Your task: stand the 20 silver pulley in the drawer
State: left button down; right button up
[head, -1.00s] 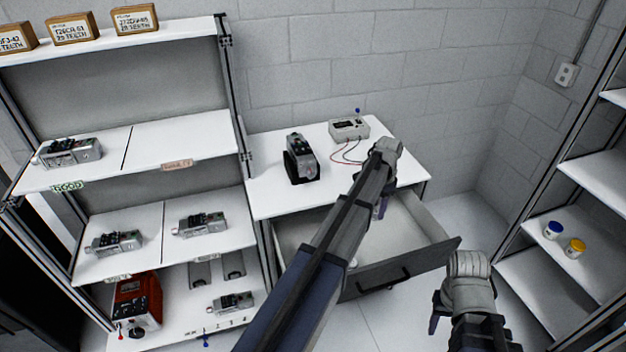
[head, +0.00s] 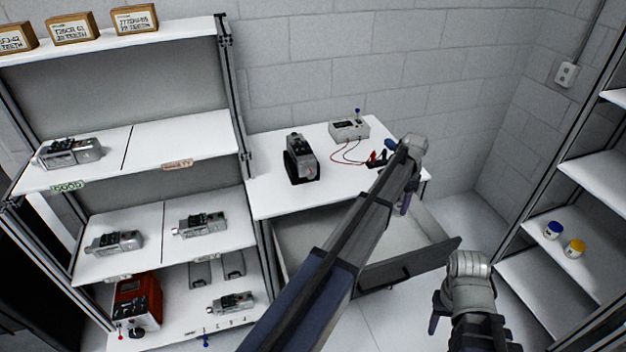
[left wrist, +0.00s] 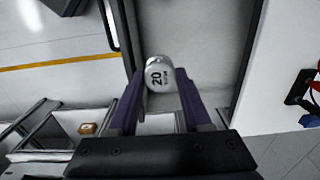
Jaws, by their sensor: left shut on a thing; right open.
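The silver pulley (left wrist: 160,74), marked 20, is held between the fingers of my left gripper (left wrist: 158,95) in the left wrist view. In the head view my left gripper (head: 405,205) is over the right part of the open drawer (head: 432,222), and the pulley is hidden there by my arm. In the left wrist view the drawer (left wrist: 205,45) lies beyond the pulley; I cannot tell how far below. My right gripper (head: 438,318) is open, low and in front of the drawer's right corner.
The white table (head: 265,195) above the drawer holds a grey device (head: 299,160), a meter (head: 348,129) and red and black clips (head: 376,160). Shelves with several servos stand left. Right shelves hold a blue-lidded jar (head: 552,230) and a yellow-lidded jar (head: 574,249).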

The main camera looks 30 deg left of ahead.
pick_arm(q)
jog(key=shift+w+d, duration=1.15)
jog(key=shift+d, duration=0.1)
notch_tip(320, 180, down, 24)
jog(key=b, duration=2.4)
jog(key=shift+f, duration=0.25)
jog(key=shift+f+b, duration=1.4)
jog(key=shift+b, duration=0.25)
jog(key=shift+c, duration=1.3)
grip_release()
jog(key=shift+r, duration=0.1)
notch_tip(320, 180, up, 8)
jog(key=p, duration=0.8)
